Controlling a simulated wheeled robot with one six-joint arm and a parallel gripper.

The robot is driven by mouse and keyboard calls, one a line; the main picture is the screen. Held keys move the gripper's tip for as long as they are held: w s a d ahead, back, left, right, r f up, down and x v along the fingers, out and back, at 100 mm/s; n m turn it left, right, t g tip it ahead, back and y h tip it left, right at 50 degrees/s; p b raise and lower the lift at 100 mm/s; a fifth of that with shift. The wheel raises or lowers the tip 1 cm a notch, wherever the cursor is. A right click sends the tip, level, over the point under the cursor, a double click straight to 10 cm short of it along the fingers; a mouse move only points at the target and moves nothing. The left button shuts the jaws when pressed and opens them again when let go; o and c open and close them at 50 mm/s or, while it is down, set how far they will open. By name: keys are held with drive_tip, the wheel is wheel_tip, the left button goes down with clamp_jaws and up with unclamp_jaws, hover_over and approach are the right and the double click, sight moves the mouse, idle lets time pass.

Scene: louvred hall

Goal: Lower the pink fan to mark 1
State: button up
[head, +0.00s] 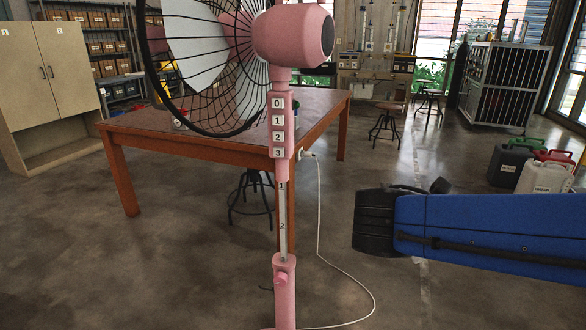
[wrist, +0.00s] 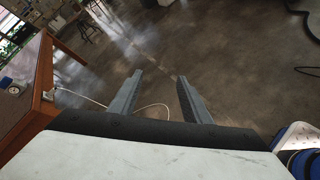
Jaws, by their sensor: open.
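The pink fan (head: 292,35) stands upright in the head view, in front of the table. Its control panel carries the labels 0, 1, 2 and 3. Below this, a thin grey inner pole (head: 282,215) shows marks 1, 2 and 3 from top to bottom. Mark 3 sits just above the pink lower tube (head: 284,300), which has a pink knob (head: 281,279) near its top. My gripper (wrist: 158,78) is open and empty in the wrist view, over bare floor. Its fingers cannot be made out in the head view, where my blue arm is right of the fan.
A wooden table (head: 150,125) stands behind the fan, with a stool (head: 251,200) under it. A white cord (head: 320,215) hangs from the table's edge and trails over the floor. Jerrycans (head: 545,177) stand at the right. Floor between fan and arm is clear except for the cord.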

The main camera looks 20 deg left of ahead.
drive_tip(key=a+r+n+t+y, duration=0.15)
drive_tip(key=a+n, duration=0.25)
drive_tip(key=a, duration=0.5)
drive_tip(key=a+r+n+t+y, duration=0.1)
drive_tip(key=a+r+n+t, duration=0.2)
drive_tip(key=a, duration=0.5)
drive_tip(key=n+t+y, duration=0.3)
drive_tip(key=n+y, duration=0.2)
drive_tip(key=n, duration=0.2)
approach(281, 171)
drive_tip(key=w, duration=0.1)
drive_tip(key=shift+w+a+r, duration=0.1)
drive_tip(key=shift+w+a, duration=0.1)
drive_tip(key=shift+w, duration=1.5)
drive_tip(key=shift+w+a, duration=0.2)
drive_tip(key=shift+w, duration=1.5)
drive_tip(key=shift+w+a+r, duration=0.1)
drive_tip(key=shift+w+a, duration=0.1)
drive_tip(key=shift+w, duration=1.45)
drive_tip(key=shift+c, duration=0.6)
clamp_jaws()
drive_tip(key=shift+f, duration=0.15)
